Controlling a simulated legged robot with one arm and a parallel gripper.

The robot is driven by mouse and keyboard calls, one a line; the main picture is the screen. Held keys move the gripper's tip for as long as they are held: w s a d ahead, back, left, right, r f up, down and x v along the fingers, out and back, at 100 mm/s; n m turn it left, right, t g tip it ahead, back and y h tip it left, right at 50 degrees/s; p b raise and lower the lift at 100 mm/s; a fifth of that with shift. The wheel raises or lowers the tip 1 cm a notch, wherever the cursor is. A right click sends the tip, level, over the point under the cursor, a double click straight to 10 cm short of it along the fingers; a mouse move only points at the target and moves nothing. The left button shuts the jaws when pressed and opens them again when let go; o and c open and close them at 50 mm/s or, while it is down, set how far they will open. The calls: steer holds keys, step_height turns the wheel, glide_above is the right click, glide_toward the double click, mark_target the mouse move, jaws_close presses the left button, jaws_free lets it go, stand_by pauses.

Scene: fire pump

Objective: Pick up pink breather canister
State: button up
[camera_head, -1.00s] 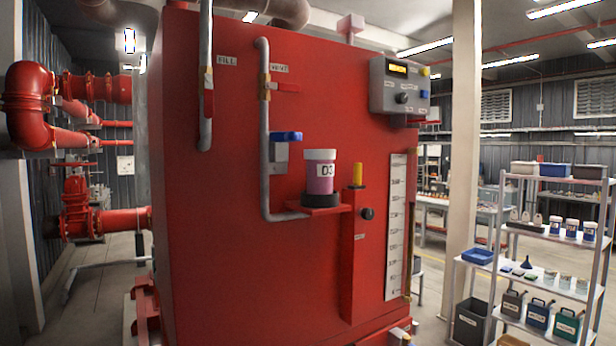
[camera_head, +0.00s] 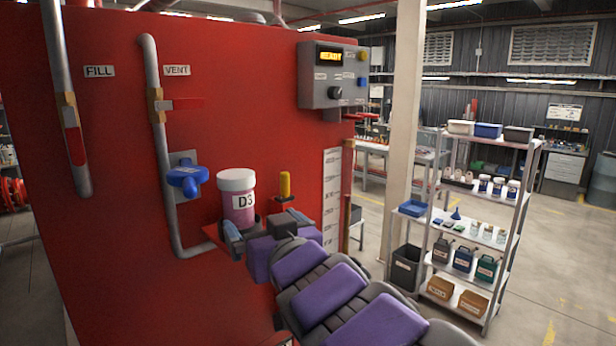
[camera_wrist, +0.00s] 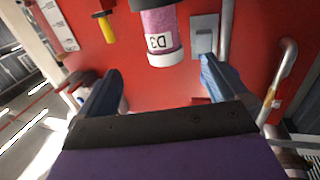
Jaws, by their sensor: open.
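The pink breather canister (camera_head: 238,200) has a white lid and a "D3" label. It stands upright at the small red shelf (camera_head: 213,236) on the red tank. My gripper (camera_head: 262,237) is open, just in front of and below the canister, and hides its base in the head view. In the wrist view the canister (camera_wrist: 160,32) appears upside down, beyond the gap between my open fingers (camera_wrist: 155,85). No grip on it shows.
A control box (camera_head: 334,75) hangs above right. A stocked shelf rack (camera_head: 480,215) stands at right beyond a pillar.

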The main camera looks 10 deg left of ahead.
mark_target(242, 196)
steer(key=x, duration=0.4)
steer(key=r+p+x, duration=0.1)
steer(key=x, duration=0.3)
steer(key=p+x, duration=0.1)
steer(key=x, duration=0.3)
steer(key=shift+s+a+r, duration=0.1)
steer(key=shift+a+r, duration=0.05)
steer(key=shift+r, duration=0.1)
steer(key=shift+p+x, duration=0.8)
steer(key=shift+x, duration=2.05)
steer(key=shift+s+a+r, duration=0.1)
steer(key=shift+a, duration=0.05)
steer(key=shift+c, duration=0.2)
steer(key=shift+c, duration=0.7)
steer(key=c, duration=1)
